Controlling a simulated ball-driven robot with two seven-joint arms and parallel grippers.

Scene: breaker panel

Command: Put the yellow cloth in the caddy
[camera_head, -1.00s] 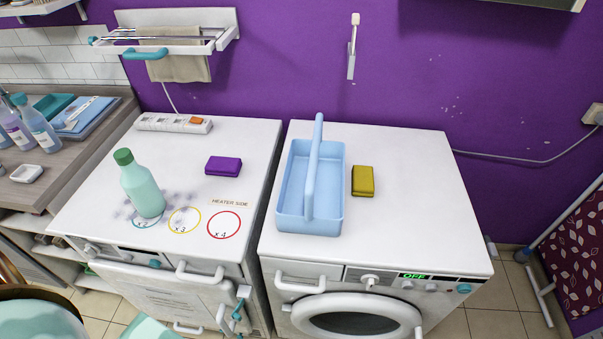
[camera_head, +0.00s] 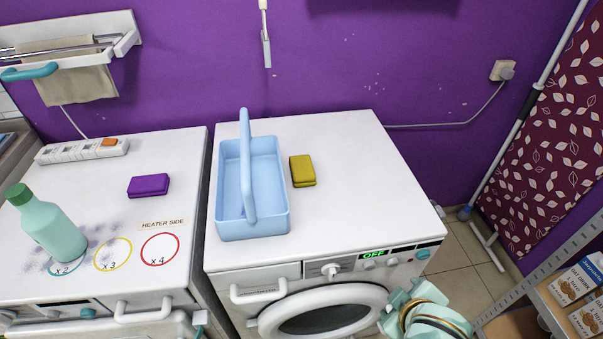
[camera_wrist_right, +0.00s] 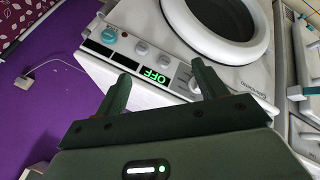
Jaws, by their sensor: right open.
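The yellow cloth (camera_head: 302,171) lies folded on the white top of the washing machine, just right of the caddy and apart from it. The caddy (camera_head: 252,226) is a light blue open box with a tall handle, and it looks empty. My right gripper (camera_wrist_right: 161,78) is open and empty in the wrist view, in front of the machine's control panel. My right arm (camera_head: 418,308) comes in at the bottom of the head view, below and right of the cloth. My left gripper is out of view.
The washing machine top (camera_head: 350,210) is clear right of the cloth. A purple cloth (camera_head: 148,185) and a green bottle (camera_head: 50,228) are on the left appliance. A power strip (camera_head: 80,149) lies behind them. A shelf with boxes (camera_head: 580,285) stands at the lower right.

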